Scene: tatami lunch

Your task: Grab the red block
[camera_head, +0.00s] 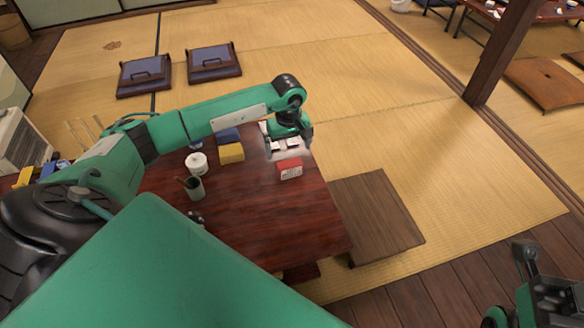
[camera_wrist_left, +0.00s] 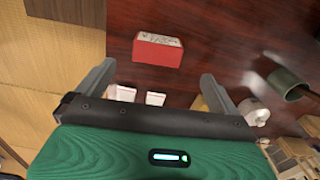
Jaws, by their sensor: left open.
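The red block (camera_head: 290,169) lies on the dark red wooden table (camera_head: 240,215), near its right edge. It has a pale, marked face. In the left wrist view the red block (camera_wrist_left: 157,52) lies beyond the fingertips, roughly centred between them. My left gripper (camera_head: 289,150) is open and empty just behind the block in the head view. Its two spread fingers also show in the left wrist view (camera_wrist_left: 157,80). The block appears apart from both fingers. Part of my right arm shows at the lower right, but I cannot make out its gripper.
Small white cards (camera_head: 275,146) lie near the left gripper. A yellow block (camera_head: 231,153), a blue block (camera_head: 228,135), a white container (camera_head: 197,164) and a grey-green cup (camera_head: 195,188) with a utensil stand left of it. The table's front right is clear. A brown low board (camera_head: 377,218) adjoins the right edge.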

